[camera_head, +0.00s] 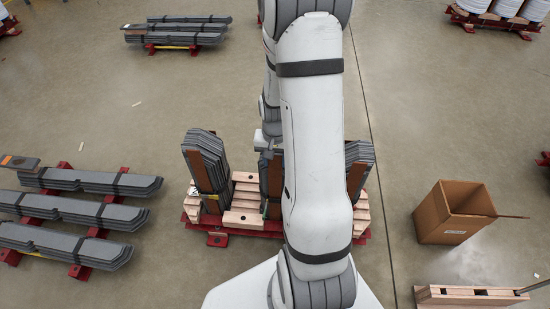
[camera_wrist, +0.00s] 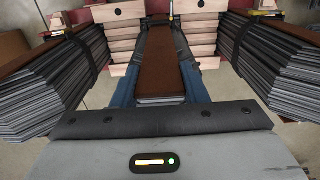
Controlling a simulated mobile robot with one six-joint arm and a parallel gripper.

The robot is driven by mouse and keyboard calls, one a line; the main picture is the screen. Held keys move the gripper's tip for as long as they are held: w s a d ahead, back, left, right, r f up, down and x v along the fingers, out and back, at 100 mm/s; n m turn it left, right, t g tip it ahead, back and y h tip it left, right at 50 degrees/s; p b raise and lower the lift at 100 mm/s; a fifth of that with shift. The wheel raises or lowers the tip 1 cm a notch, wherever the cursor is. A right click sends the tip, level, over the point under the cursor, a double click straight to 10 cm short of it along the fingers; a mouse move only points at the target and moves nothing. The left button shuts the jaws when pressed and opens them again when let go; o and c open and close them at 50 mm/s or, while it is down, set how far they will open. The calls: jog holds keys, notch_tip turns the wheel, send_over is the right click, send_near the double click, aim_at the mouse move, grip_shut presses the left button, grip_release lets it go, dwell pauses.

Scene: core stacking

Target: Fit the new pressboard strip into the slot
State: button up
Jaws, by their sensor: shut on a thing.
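A core of upright grey laminated legs stands on pale wooden blocks; its left leg (camera_head: 206,162) and right leg (camera_head: 358,155) show in the head view beside my arm. In the wrist view the left leg (camera_wrist: 50,80) and right leg (camera_wrist: 275,65) flank a brown-topped middle leg (camera_wrist: 160,75) with grey layers at its near end. My gripper's long fingers (camera_wrist: 168,28) run along both sides of that brown face and close in at the top. A thin piece, which I take to be the pressboard strip (camera_wrist: 171,13), shows at the tips; the slot cannot be made out. The head view hides my gripper.
The wooden blocks (camera_head: 245,193) rest on a red base (camera_head: 232,226). Grey sheet stacks (camera_head: 70,210) lie on red supports at the left. An open cardboard box (camera_head: 455,213) and a wooden beam (camera_head: 465,295) stand at the right. The floor between is clear.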

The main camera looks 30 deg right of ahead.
jog(key=shift+f, duration=0.15)
jog(key=o, duration=1.4)
notch_tip(320, 180, up, 8)
jog(key=p, duration=0.2)
jog(key=shift+f+p, duration=0.1)
jog(key=shift+p, duration=0.2)
